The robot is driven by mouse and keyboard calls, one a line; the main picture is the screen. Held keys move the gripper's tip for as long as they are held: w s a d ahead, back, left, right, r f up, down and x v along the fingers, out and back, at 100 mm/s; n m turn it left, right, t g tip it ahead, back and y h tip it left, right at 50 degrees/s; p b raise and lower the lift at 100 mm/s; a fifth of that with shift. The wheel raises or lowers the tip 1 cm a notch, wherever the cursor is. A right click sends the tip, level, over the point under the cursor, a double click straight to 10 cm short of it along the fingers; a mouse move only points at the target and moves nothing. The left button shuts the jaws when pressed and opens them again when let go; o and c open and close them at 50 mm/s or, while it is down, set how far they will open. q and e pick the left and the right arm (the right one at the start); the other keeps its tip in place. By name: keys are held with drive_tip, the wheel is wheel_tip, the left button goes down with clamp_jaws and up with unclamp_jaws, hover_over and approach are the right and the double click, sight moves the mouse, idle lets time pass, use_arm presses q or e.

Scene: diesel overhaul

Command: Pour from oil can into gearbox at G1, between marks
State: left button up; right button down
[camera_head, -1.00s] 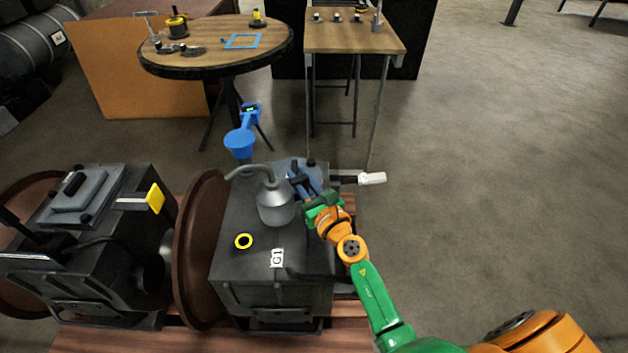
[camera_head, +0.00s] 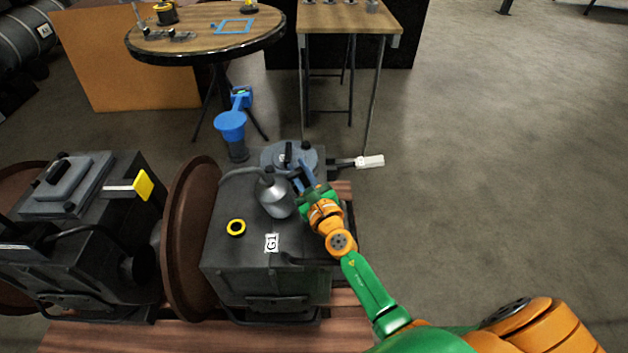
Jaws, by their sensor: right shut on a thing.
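The grey metal oil can (camera_head: 276,197) has a thin curved spout (camera_head: 240,171) pointing left. My right gripper (camera_head: 301,184) is shut on it from the right. The can is tilted, its top leaning left, over the dark gearbox (camera_head: 245,265) with the white G1 label (camera_head: 271,243). A yellow ring (camera_head: 236,227) sits on the gearbox top, in front of and left of the can. I cannot tell whether oil flows. A blue funnel-shaped thing (camera_head: 231,125) with a small green display shows behind the gearbox. No level marks are readable. My left gripper is not visible.
A brown disc (camera_head: 190,240) stands left of the gearbox, and a second dark unit with a yellow tag (camera_head: 144,186) lies beyond it. A white-ended lever (camera_head: 370,161) sticks out right. A round table (camera_head: 190,38) and a square table (camera_head: 345,20) stand behind. The right floor is clear.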

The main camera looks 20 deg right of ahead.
drive_tip(key=shift+r, duration=0.15)
drive_tip(key=shift+d+r+n+p, duration=0.2)
drive_tip(key=shift+r+n+p, duration=0.2)
drive_tip(key=shift+p, duration=0.1)
idle(0.4)
drive_tip(key=shift+d+r+n+p, duration=0.1)
drive_tip(key=shift+r+n+p, duration=0.15)
drive_tip(key=shift+n+p, duration=0.2)
idle(0.3)
drive_tip(key=shift+r+n+p, duration=0.3)
drive_tip(key=shift+n+p, duration=0.05)
drive_tip(key=shift+p, duration=0.05)
drive_tip(key=shift+d, duration=0.1)
